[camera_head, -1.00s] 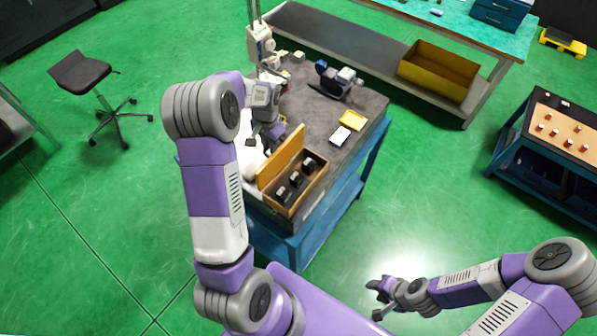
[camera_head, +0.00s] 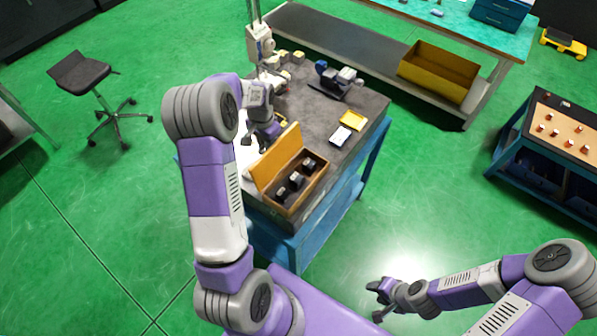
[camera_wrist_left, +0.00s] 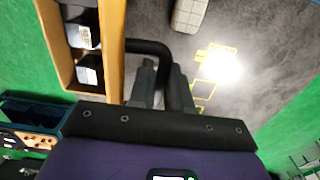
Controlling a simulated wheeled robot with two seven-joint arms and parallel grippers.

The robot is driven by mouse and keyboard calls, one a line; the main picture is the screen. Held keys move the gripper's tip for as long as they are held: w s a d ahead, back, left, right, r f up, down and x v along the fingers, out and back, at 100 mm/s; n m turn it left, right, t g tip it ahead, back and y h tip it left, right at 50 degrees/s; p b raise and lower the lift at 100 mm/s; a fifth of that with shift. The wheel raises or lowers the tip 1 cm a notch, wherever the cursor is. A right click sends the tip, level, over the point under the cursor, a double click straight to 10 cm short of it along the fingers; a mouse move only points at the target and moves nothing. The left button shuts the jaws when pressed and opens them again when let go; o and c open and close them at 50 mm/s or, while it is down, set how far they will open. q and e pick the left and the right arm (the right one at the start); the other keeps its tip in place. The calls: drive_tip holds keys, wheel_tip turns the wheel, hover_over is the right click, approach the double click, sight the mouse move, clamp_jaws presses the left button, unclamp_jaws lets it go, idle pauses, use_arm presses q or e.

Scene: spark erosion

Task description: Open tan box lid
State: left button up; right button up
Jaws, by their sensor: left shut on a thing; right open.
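The tan box (camera_head: 310,190) sits at the near end of the grey-topped bench. Its lid (camera_head: 275,158) stands raised, leaning back to the left, and the inside is exposed. Three dark pieces with pale tops (camera_head: 296,179) lie in it. In the left wrist view, the lid (camera_wrist_left: 113,45) shows edge-on. My left gripper (camera_head: 262,138) is behind the lid. In the left wrist view, its fingers (camera_wrist_left: 163,85) are closed around a black curved handle (camera_wrist_left: 150,46) reaching from the lid. My right gripper (camera_head: 381,300) is open and empty, low over the floor, away from the bench.
The bench (camera_head: 352,108) also carries a blue and grey device (camera_head: 338,80), a yellow tray (camera_head: 353,120) and a white item (camera_head: 341,135). Small yellowish blocks (camera_head: 291,56) lie at its far end. Green floor is clear on the right, before another bench (camera_head: 562,130).

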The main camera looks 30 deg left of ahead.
use_arm(q)
drive_tip(key=o, duration=0.6)
drive_tip(key=shift+r+p, duration=2.45)
drive_tip(key=shift+r, duration=1.15)
